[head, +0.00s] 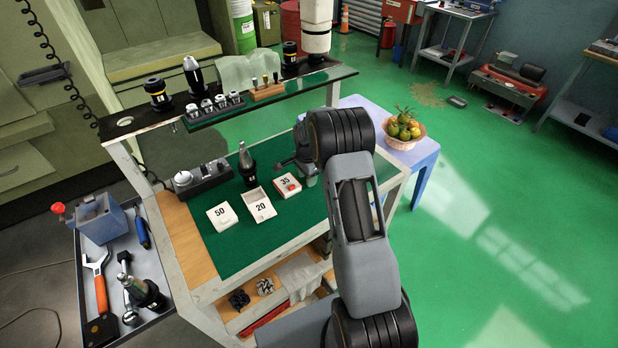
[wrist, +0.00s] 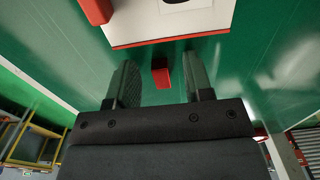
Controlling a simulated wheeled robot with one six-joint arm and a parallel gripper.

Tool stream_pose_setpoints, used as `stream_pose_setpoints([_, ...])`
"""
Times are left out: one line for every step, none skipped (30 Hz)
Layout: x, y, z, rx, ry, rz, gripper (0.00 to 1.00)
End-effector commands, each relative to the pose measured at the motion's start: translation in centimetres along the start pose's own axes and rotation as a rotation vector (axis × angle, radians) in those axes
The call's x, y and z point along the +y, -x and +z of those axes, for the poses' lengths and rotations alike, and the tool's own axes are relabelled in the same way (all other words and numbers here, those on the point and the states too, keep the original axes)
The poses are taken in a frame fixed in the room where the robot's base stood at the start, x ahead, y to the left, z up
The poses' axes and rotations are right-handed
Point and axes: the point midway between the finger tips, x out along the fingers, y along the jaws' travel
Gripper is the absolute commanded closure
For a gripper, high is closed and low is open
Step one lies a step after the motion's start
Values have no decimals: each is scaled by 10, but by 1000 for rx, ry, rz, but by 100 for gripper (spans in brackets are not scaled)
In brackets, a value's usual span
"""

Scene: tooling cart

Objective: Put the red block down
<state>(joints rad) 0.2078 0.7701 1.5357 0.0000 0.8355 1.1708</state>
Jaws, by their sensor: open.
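My gripper (wrist: 160,85) is open, with one finger on each side of a small red block (wrist: 160,72) in the wrist view. Gaps show between the block and both fingers. I cannot tell what the block rests on. In the head view, a red piece (head: 291,184) lies on the white tile marked 35 (head: 281,193); I cannot tell whether it is the same block. My gripper (head: 303,168) is just beyond that tile, partly hidden by my arm. Another red piece (wrist: 95,10) is cut off at the top left of the wrist view.
White tiles marked 20 (head: 258,212) and 50 (head: 218,221) lie to the left on the green mat (head: 290,228). A raised shelf (head: 225,105) runs along the back. The mat's front is clear.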

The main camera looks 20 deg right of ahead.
Motion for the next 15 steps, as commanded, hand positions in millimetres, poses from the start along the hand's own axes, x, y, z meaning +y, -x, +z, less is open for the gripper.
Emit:
stream_pose_setpoints([0,-1,0,0,0,0,53])
stream_pose_setpoints([0,-1,0,0,0,0,53])
stream_pose_setpoints([0,-1,0,0,0,0,53])
stream_pose_setpoints([0,-1,0,0,0,0,53])
stream_pose_setpoints([0,-1,0,0,0,0,53])
stream_pose_setpoints([0,-1,0,0,0,0,53])
stream_pose_setpoints([0,-1,0,0,0,0,56])
stream_pose_setpoints([0,-1,0,0,0,0,59])
stream_pose_setpoints([0,-1,0,0,0,0,63])
stream_pose_setpoints([0,-1,0,0,0,0,66])
stream_pose_setpoints([0,-1,0,0,0,0,68])
stream_pose_setpoints([0,-1,0,0,0,0,72])
stream_pose_setpoints([0,-1,0,0,0,0,75])
stream_pose_setpoints([0,-1,0,0,0,0,78])
stream_pose_setpoints([0,-1,0,0,0,0,82])
